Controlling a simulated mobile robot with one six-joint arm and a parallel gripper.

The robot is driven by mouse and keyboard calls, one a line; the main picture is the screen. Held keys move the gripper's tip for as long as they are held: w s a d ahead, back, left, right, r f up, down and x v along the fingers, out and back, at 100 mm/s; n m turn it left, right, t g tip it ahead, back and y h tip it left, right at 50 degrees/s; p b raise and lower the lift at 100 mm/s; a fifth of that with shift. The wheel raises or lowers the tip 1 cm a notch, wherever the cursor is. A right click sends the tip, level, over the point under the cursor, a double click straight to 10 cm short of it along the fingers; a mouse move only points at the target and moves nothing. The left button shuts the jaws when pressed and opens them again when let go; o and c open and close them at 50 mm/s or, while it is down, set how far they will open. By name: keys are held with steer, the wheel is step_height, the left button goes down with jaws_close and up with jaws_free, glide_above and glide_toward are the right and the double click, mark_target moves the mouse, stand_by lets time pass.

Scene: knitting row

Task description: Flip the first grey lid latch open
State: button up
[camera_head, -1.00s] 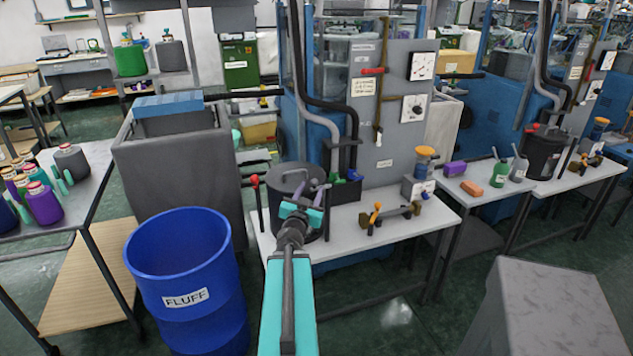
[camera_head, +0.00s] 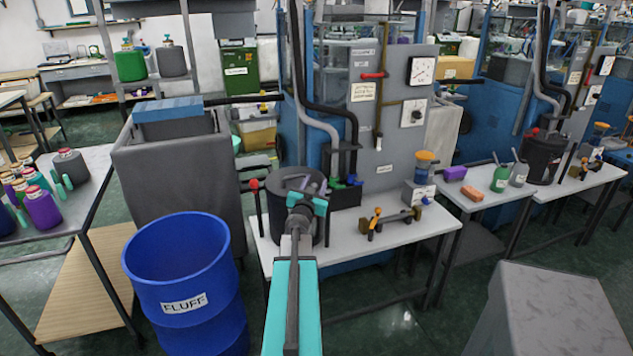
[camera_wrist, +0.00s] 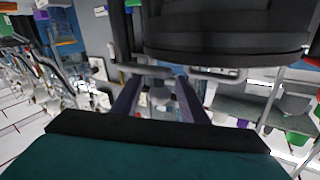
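A dark grey pot (camera_head: 275,218) with a lid (camera_head: 290,179) stands on the left end of the white table. My gripper (camera_head: 318,187) is in front of the pot's right side, as seen in the head view, and covers part of it. In the wrist view my gripper (camera_wrist: 159,98) has two purple-grey fingers apart, with a gap between them. A small grey rounded shape shows in that gap, but I cannot tell if it is a latch. A large dark round body, likely the pot (camera_wrist: 228,38), fills the upper right there. No lid latch can be made out clearly.
The white table (camera_head: 425,222) also bears a brass-ended fixture (camera_head: 394,221) and an orange-topped device (camera_head: 426,170). A blue FLUFF barrel (camera_head: 190,280) stands at front left. A red-knobbed lever (camera_head: 254,186) rises left of the pot. A grey block (camera_head: 550,310) stands at front right.

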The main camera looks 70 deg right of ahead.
steer(key=shift+w+d, duration=0.1)
steer(key=shift+d, duration=0.75)
steer(key=c, duration=0.9)
steer(key=shift+d, duration=0.2)
jaws_close()
steer(key=shift+a, duration=0.25)
